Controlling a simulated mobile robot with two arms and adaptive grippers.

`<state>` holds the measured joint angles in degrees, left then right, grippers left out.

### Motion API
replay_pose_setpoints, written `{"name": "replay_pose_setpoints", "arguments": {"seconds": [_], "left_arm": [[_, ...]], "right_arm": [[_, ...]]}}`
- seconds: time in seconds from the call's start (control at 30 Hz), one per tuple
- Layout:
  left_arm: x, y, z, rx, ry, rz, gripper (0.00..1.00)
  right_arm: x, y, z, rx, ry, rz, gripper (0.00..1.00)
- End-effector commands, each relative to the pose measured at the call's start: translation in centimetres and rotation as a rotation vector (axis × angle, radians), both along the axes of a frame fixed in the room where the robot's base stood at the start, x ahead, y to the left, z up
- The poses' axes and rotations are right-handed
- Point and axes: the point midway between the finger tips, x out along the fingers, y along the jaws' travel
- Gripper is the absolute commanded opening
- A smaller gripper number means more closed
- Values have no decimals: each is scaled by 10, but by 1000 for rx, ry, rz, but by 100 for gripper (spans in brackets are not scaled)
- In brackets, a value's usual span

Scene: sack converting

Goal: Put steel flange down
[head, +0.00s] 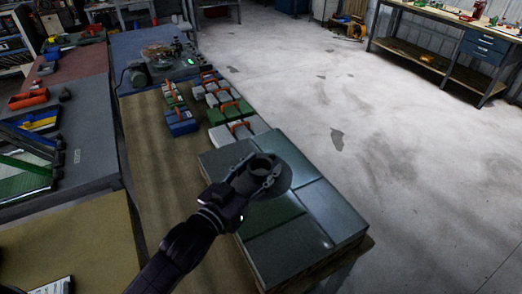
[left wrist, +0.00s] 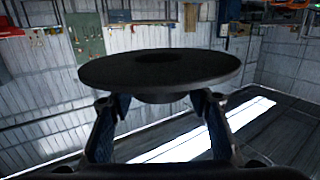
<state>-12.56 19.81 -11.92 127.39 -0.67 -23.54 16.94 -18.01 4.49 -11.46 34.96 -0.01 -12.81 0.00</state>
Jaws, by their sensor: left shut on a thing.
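The steel flange (head: 281,181) is a dark grey round disc with a raised hub and a central hole. My left gripper (head: 258,182) is shut on its hub, over the large dark green-grey block (head: 288,243) at the front of the bench. I cannot tell whether the flange touches the block. In the left wrist view the flange disc (left wrist: 158,69) spans the middle, with the hub between the fingers of my left gripper (left wrist: 150,104). My right gripper is not in view.
Several small toolboxes with orange handles (head: 231,108) stand on the tan bench top (head: 150,130) beyond the block. Another bench with tools (head: 90,130) is at the left. The concrete floor (head: 400,170) at the right is clear. A workbench (head: 450,40) stands at the far right.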

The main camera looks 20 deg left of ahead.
Motion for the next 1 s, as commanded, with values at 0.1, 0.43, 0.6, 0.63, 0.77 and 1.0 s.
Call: {"name": "replay_pose_setpoints", "arguments": {"seconds": [0.1,0.43,0.6,0.63,0.77,1.0], "left_arm": [[0,0,-21,-3,-11,0,0],[1,-1,-55,-3,-16,-1,0],[1,0,-71,-4,-13,-1,0],[1,0,-75,-3,-13,-1,0],[1,-1,-88,-3,-14,-1,0],[1,-1,-94,-3,-15,-1,0]], "right_arm": [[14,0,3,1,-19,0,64],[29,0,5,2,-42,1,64],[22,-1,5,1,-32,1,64],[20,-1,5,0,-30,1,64],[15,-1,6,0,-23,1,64],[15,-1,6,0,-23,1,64]]}}
